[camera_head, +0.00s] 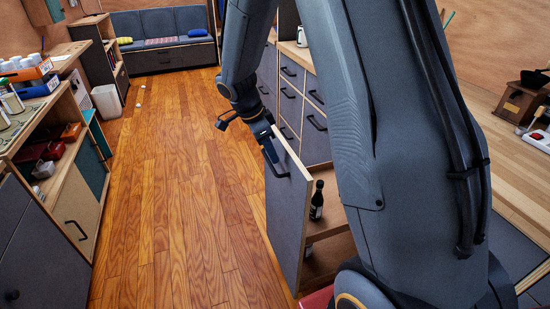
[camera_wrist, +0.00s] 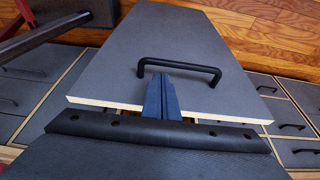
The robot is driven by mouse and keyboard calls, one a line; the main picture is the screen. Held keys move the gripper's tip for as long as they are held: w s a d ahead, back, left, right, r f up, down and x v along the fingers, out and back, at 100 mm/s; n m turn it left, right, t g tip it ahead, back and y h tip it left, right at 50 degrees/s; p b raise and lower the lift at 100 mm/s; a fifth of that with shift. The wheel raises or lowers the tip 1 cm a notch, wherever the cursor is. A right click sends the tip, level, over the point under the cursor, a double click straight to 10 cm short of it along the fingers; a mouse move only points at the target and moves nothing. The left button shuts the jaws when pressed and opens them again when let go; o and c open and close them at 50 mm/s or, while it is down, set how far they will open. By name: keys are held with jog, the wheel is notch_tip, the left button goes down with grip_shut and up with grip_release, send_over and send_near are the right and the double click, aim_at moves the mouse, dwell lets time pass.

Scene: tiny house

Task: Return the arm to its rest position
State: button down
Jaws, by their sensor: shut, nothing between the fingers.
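My arm reaches forward from the lower right in the head view, over the right-hand counter's edge and the aisle. My gripper (camera_head: 267,148) is at the upper part of the grey front of an open pull-out cabinet (camera_head: 286,215), by its black handle. In the wrist view my gripper's dark blue fingers (camera_wrist: 161,90) are together with nothing between them. Their tips appear just below the black handle (camera_wrist: 180,66); I cannot tell whether they touch it. My forearm hides part of the cabinets behind.
A dark bottle (camera_head: 317,201) stands inside the open cabinet. Closed grey drawers (camera_head: 291,88) lie beyond it. Shelves with boxes (camera_head: 62,165) line the left side. The wooden floor (camera_head: 180,190) between is mostly clear, with small objects farther back. A cushioned bench (camera_head: 165,55) is at the far end.

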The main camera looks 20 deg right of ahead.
jog(key=p+v, duration=0.2)
jog(key=v, duration=0.4)
jog(key=shift+r+p, duration=0.3)
jog(key=shift+p, duration=0.05)
jog(key=s+a+n+y, duration=0.2)
jog(key=s+n, duration=0.7)
jog(key=s, duration=0.2)
jog(key=s+a+n+y, duration=0.2)
jog(key=s+a+n, duration=0.1)
jog(key=s+n, duration=0.6)
jog(key=shift+s+r+n+t, duration=0.3)
jog(key=shift+s+r, duration=0.2)
jog(key=shift+s, duration=0.35)
